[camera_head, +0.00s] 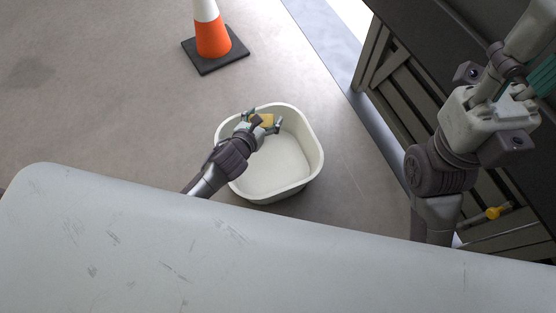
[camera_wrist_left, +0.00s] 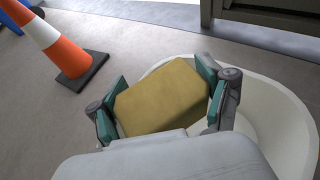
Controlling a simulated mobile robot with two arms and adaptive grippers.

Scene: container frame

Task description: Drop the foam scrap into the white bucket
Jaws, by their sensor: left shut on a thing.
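The foam scrap (camera_head: 262,120) is a yellow block held in my left gripper (camera_head: 263,123). In the left wrist view the foam scrap (camera_wrist_left: 163,97) sits between the two teal-padded fingers of the left gripper (camera_wrist_left: 163,100). The white bucket (camera_head: 316,160) stands on the floor in the middle of the head view. The left gripper and foam are over the bucket's upper left part, near its far rim. The bucket (camera_wrist_left: 290,115) also shows behind and right of the foam in the left wrist view. My right arm is at the right of the head view; its fingertips are not clearly visible.
An orange and white cone (camera_head: 212,38) on a black base stands on the floor beyond the bucket, up and left. It also shows in the left wrist view (camera_wrist_left: 60,50). A dark slatted frame (camera_head: 398,85) stands at the right. The floor left of the bucket is clear.

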